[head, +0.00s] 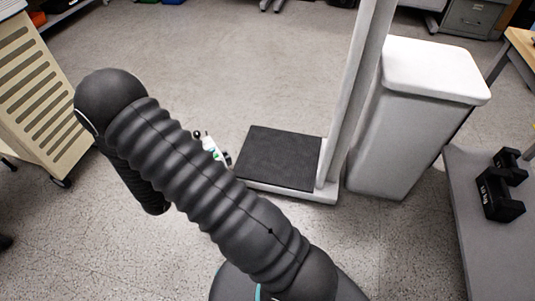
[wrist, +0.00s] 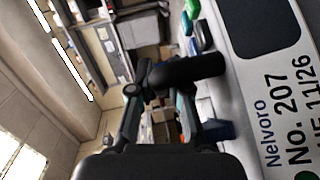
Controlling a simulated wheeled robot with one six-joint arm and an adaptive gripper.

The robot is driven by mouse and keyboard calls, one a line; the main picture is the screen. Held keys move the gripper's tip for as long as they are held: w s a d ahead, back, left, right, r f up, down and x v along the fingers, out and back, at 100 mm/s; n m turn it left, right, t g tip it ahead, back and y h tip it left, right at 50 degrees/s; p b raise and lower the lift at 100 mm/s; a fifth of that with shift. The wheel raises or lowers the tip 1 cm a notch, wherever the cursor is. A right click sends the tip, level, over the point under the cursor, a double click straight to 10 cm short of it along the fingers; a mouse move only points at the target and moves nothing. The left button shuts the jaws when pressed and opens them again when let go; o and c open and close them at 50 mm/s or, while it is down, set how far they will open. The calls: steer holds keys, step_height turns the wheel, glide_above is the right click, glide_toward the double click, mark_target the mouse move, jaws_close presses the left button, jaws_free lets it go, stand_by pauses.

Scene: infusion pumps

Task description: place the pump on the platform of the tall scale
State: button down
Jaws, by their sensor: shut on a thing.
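The pump (wrist: 240,95) fills the right side of the wrist view, pale grey with a dark screen and the label "Nelvoro No. 207"; it looks turned sideways there. My gripper (wrist: 160,103) is shut on it, by a black bar-like part as far as I can tell. In the head view only a small white and green piece of the pump (head: 211,147) shows past my arm; the gripper is hidden there. The tall scale's black platform (head: 280,158) is low on the floor, just right of that piece. Its pale column (head: 358,90) rises on the right.
A tall pale bin (head: 410,130) stands right behind the column. A grey table (head: 480,225) with black weights (head: 498,190) is at the right. A beige slatted cart (head: 40,95) stands at the left. The floor behind the platform (head: 250,60) is clear.

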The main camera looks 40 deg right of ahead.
steer(key=d+f+m+g+h+b, duration=0.1)
steer(key=d+f+m+g+b, duration=0.2)
steer(key=d, duration=1.5)
steer(key=d+f+m+g+h+b, duration=0.25)
steer(key=d+f+b, duration=0.3)
steer(key=d, duration=1.25)
step_height(320, 180, down, 10)
steer(key=b, duration=0.1)
steer(key=shift+n, duration=0.45)
steer(key=shift+y, duration=0.25)
steer(key=c, duration=1.2)
jaws_free()
steer(key=shift+a, duration=0.1)
steer(key=shift+o, duration=0.4)
